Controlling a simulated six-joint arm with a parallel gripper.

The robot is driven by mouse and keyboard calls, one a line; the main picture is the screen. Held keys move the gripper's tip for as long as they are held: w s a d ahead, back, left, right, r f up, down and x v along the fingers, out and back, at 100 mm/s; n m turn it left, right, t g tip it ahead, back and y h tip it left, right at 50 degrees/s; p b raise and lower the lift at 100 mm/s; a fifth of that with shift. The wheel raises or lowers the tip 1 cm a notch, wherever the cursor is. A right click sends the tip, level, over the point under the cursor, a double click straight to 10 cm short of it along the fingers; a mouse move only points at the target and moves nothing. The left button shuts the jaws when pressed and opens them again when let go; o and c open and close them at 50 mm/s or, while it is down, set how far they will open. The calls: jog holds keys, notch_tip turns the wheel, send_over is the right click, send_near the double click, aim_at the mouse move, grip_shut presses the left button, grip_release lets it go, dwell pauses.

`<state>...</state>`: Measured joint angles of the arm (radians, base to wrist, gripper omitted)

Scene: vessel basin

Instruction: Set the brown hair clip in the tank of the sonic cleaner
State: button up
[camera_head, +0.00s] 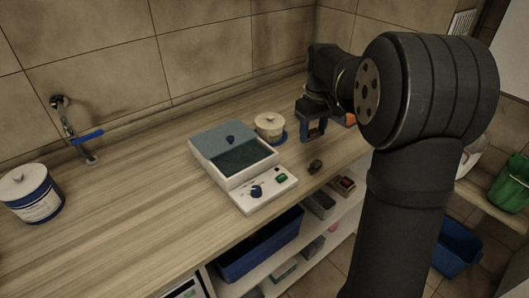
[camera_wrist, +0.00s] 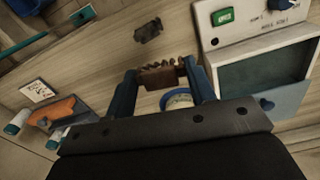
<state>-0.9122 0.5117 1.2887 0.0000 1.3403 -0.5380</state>
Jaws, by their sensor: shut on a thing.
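My gripper (camera_head: 313,136) is above the counter, to the right of the sonic cleaner (camera_head: 262,195). In the wrist view its two blue fingers (camera_wrist: 160,82) are shut on the brown hair clip (camera_wrist: 160,76), a toothed brown piece between the tips. In the head view I cannot make out the clip. The cleaner is a white box with a knob and a green switch in front; its lid is raised at the back. Its dark tank (camera_head: 246,158) is open at the top; the tank (camera_wrist: 262,82) also shows at the right of the wrist view.
A second, dark clip (camera_head: 315,167) lies on the counter right of the cleaner. A lidded pot (camera_head: 269,124) on a blue base stands between cleaner and gripper. An orange item (camera_head: 350,119) is behind the arm. A white-and-blue jar (camera_head: 32,195) and a tap (camera_head: 75,138) are at left.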

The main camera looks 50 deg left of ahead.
jog(key=s+a+r+n, duration=0.15)
jog(key=s+a, duration=0.25)
jog(key=s, duration=0.6)
send_over(239, 164)
jog(key=f, duration=0.6)
jog(key=shift+w+d, duration=0.15)
jog(key=shift+d, duration=0.15)
jog(key=shift+a+f, duration=0.2)
jog(key=shift+f, duration=2)
jog(key=shift+f, duration=0.1)
jog(key=o, duration=0.5)
jog(key=shift+f, duration=0.1)
jog(key=o, duration=0.4)
jog(key=shift+o, duration=0.2)
